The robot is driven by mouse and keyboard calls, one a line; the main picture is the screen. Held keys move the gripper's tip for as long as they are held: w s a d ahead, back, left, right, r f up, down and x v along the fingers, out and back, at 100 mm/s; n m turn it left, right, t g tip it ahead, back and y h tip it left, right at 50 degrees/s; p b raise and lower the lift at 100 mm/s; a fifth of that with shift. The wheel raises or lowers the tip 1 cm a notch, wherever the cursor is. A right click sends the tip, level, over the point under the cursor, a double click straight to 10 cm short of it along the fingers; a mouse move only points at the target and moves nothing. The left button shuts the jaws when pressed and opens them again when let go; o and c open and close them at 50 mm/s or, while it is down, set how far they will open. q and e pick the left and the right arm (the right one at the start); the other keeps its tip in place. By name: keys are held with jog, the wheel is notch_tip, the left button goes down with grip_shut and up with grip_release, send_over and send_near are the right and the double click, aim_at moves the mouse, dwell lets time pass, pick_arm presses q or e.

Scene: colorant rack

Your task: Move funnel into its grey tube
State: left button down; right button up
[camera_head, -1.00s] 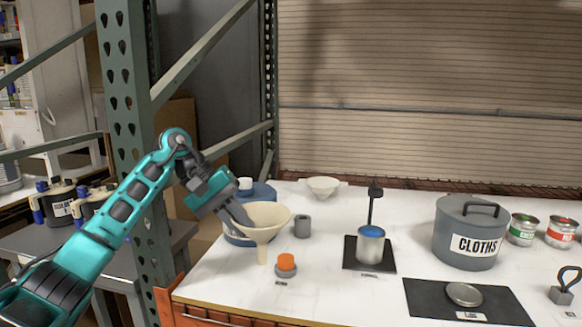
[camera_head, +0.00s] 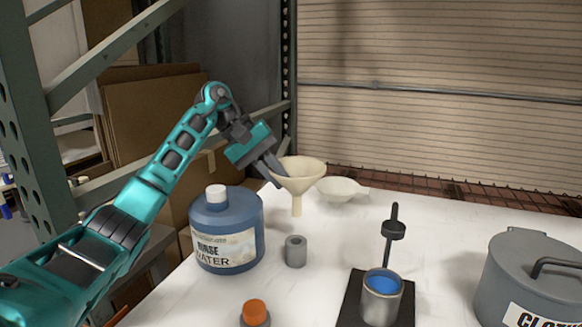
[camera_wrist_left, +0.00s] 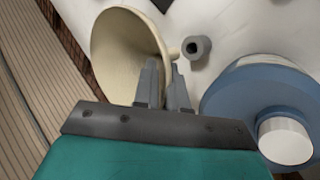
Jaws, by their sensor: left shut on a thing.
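The cream funnel (camera_head: 302,173) is held upright in the air by my left gripper (camera_head: 277,174), its spout pointing down. The jaws are shut on the funnel's rim at its left side. In the left wrist view the funnel (camera_wrist_left: 122,55) is at the upper left, partly behind the fingers (camera_wrist_left: 164,82). The grey tube (camera_head: 295,252) stands upright on the white table, below the funnel in the head view and apart from it. Its open top also shows in the left wrist view (camera_wrist_left: 196,47). My right gripper is not in view.
A blue water jug (camera_head: 228,235) with a white cap stands left of the tube. A white bowl (camera_head: 341,189) is behind. An orange-capped item (camera_head: 255,313), a can with blue contents (camera_head: 382,297) on a black stand and a grey pot (camera_head: 532,275) stand nearer or to the right.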

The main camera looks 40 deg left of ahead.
pick_arm(q)
jog(key=shift+s+r, duration=0.1)
jog(key=shift+s, duration=0.1)
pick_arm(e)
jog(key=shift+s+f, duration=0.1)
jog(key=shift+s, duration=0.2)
pick_arm(q)
notch_tip(320, 180, down, 6)
jog(key=b, duration=0.4)
jog(key=shift+w, duration=0.1)
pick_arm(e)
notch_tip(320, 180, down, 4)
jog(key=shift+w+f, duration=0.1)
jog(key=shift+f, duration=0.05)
pick_arm(q)
jog(key=shift+r, duration=0.1)
dwell(1.1)
jog(key=shift+f+b, duration=1.45)
jog(key=shift+f, duration=0.45)
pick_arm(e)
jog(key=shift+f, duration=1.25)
pick_arm(q)
jog(key=shift+r, duration=0.1)
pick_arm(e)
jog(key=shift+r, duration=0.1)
pick_arm(q)
jog(key=shift+r+p, duration=1.1)
jog(key=shift+r, duration=0.25)
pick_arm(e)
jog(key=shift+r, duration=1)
